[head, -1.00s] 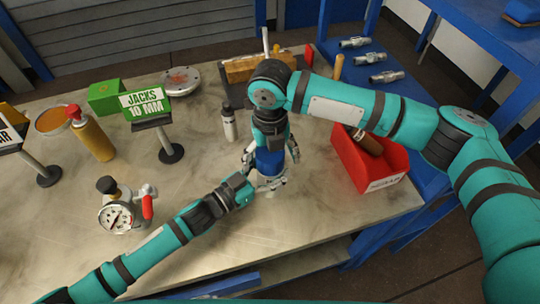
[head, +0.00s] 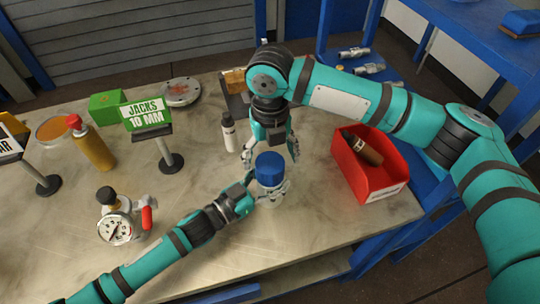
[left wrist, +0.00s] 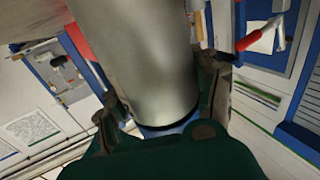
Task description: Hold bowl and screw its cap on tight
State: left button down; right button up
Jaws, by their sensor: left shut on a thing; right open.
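My left gripper (head: 268,191) is shut on the bowl.
A red bin (head: 345,168) with a brown item stands to the right. A white bottle (head: 229,134) stands behind left. A pressure gauge (head: 114,228), a yellow bottle (head: 93,147) and a "JACKS 10 MM" sign (head: 147,113) stand left. The front tabletop beside the bowl is bare.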

aim_at(270, 162)
notch_tip(270, 162, up, 3)
jog(key=shift+r, duration=0.1)
jog(key=shift+f, duration=4.1)
jog(key=shift+c, duration=0.4)
jog(key=c, duration=1.1)
jog(key=o, duration=1.3)
